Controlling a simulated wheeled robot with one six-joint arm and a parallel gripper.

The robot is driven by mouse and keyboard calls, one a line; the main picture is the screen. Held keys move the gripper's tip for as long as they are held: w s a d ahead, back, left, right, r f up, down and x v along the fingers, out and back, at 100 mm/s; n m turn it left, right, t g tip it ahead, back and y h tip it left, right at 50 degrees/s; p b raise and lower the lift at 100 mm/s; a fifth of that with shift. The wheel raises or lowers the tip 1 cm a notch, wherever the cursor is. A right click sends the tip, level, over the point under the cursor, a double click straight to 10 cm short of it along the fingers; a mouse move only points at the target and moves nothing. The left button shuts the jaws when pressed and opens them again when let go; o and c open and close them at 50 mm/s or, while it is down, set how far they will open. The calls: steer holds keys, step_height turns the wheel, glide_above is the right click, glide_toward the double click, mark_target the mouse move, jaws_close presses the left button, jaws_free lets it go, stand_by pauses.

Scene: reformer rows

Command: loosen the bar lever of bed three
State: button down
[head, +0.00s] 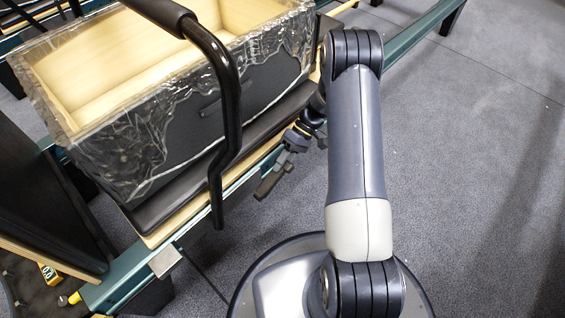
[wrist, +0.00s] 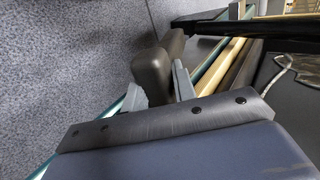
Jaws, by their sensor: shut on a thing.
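The bar lever is a short brown-grey handle. In the wrist view the lever (wrist: 152,72) stands between the two grey fingers of my gripper (wrist: 160,90), which is shut on it. In the head view my gripper (head: 289,158) is beside the teal rail, and a dark lever end (head: 267,184) sticks out below it. The bent black bar (head: 231,110) rises left of my gripper, in front of the box. It crosses the top right of the wrist view (wrist: 260,26). The lever's pivot is hidden.
A wooden box (head: 55,68) wrapped in clear plastic sits on the black carriage pad (head: 160,203). The teal rail (head: 125,272) runs diagonally beneath. A yellow knob (head: 73,298) and a small number tag (head: 48,273) are at lower left. Grey carpet (head: 480,130) at right is clear.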

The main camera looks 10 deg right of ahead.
steer(key=shift+s+f, duration=0.1)
steer(key=shift+f, duration=0.3)
steer(key=c, duration=1.3)
jaws_free()
steer(key=shift+o, duration=0.2)
steer(key=shift+r, duration=0.1)
steer(key=shift+w+d+r, duration=0.15)
steer(key=shift+w+r, duration=0.05)
steer(key=p+v, duration=0.3)
steer(key=v, duration=0.7)
steer(key=b+x, duration=0.3)
steer(key=x, duration=0.7)
steer(key=shift+s+f, duration=0.15)
steer(key=shift+f, duration=0.05)
steer(key=shift+a+r, duration=0.25)
steer(key=shift+r, duration=0.15)
